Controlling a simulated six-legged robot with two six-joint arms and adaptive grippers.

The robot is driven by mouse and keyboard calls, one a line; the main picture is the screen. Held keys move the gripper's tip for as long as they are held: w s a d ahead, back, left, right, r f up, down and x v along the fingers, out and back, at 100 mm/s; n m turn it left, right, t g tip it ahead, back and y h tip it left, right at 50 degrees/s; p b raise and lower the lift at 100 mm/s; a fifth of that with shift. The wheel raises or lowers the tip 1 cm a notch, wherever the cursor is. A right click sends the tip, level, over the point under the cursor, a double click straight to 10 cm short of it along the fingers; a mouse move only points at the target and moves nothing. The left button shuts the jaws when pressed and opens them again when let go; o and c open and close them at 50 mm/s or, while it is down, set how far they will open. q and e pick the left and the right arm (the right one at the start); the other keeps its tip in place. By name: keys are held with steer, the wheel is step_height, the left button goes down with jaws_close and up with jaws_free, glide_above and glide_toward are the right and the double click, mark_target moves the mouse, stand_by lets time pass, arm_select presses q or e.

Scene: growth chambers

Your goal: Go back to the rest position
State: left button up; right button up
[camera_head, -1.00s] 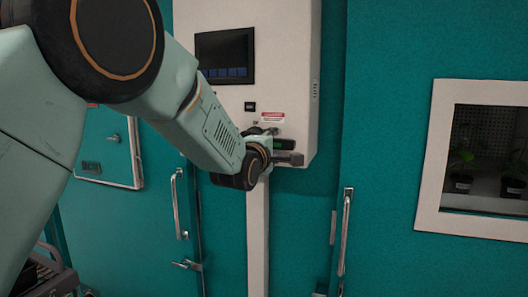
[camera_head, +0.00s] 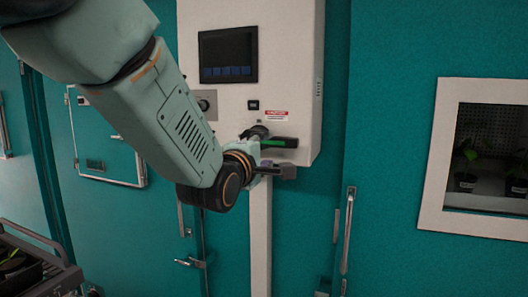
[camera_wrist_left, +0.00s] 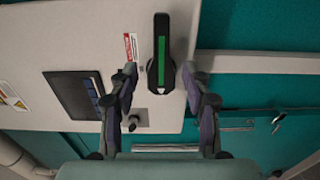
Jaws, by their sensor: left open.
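A black lever handle with a green stripe (camera_head: 280,143) sits on the lower front of the white control box (camera_head: 290,60). It points right in the head view. My left gripper (camera_head: 280,171) is just below the handle there, small and partly hidden by my wrist. In the left wrist view, my left gripper (camera_wrist_left: 160,70) has its two fingers spread. The handle (camera_wrist_left: 162,45) shows between and beyond the fingertips, with a visible gap on each side. Nothing is held. My right gripper is in neither view.
The box has a dark screen (camera_head: 228,55) and a red-and-white label (camera_head: 276,115). Teal walls and doors with metal handles (camera_head: 347,230) surround it. A framed window (camera_head: 432,160) with potted plants is at right. A dark cart (camera_head: 45,270) stands at lower left.

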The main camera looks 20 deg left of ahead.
arm_select(q)
steer(key=shift+w, duration=0.1)
steer(key=s+a+f+m+g+b, duration=0.1)
steer(key=s+f+m+g+b, duration=0.3)
steer(key=f, duration=0.9)
steer(key=s+f+m+g+b, duration=0.15)
steer(key=s+f+m, duration=0.4)
steer(key=f, duration=0.75)
steer(key=s+a+f+m+g+b, duration=0.1)
steer(key=s+f+m+g+b, duration=0.35)
steer(key=f, duration=0.95)
steer(key=s+f+m+g+b, duration=0.3)
steer(key=s+f+g+b, duration=0.5)
steer(key=s+f, duration=2.3)
step_height(320, 180, down, 3)
steer(key=b, duration=0.2)
steer(key=shift+r+y+b, duration=0.2)
steer(key=shift+y+b, duration=0.1)
steer(key=shift+b, duration=0.05)
